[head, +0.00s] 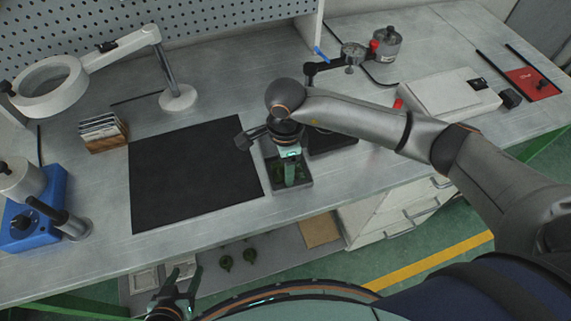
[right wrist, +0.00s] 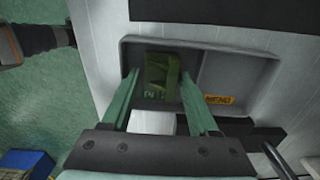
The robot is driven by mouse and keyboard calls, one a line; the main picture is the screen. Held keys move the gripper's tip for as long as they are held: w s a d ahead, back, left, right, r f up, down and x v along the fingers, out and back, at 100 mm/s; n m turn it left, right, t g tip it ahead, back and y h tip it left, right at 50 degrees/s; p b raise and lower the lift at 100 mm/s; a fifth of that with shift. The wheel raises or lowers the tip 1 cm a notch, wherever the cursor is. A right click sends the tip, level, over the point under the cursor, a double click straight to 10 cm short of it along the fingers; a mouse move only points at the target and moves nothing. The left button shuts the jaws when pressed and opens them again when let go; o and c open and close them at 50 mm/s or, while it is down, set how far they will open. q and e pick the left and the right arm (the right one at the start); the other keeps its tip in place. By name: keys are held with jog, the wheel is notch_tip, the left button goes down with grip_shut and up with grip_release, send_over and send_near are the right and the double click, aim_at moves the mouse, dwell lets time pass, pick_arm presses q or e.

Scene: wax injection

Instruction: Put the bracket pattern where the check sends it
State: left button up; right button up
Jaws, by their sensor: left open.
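The green bracket pattern (right wrist: 162,75) lies in a grey tray (right wrist: 240,74) in the right wrist view, between my right gripper's fingertips (right wrist: 160,78). The fingers stand apart on either side of it, with a small gap visible. In the head view my right gripper (head: 291,172) points down into this tray (head: 303,184) at the bench's front edge and largely hides the pattern. A yellow label (right wrist: 218,100), too small to read surely, is in the tray. My left gripper (head: 174,298) is open and empty at the lower left, below the bench front.
A black mat (head: 190,170) lies left of the tray. Another dark tray (head: 335,138) is partly behind my right arm. A ring magnifier (head: 48,85), dial gauge stand (head: 352,55), blue device (head: 35,215) and white box (head: 447,95) stand around.

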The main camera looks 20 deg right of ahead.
jog(key=shift+r, duration=0.1)
jog(key=shift+r+p, duration=0.25)
jog(key=shift+p, duration=0.05)
notch_tip(320, 180, up, 12)
jog(key=b, duration=0.1)
jog(key=shift+f, duration=0.15)
dwell(0.5)
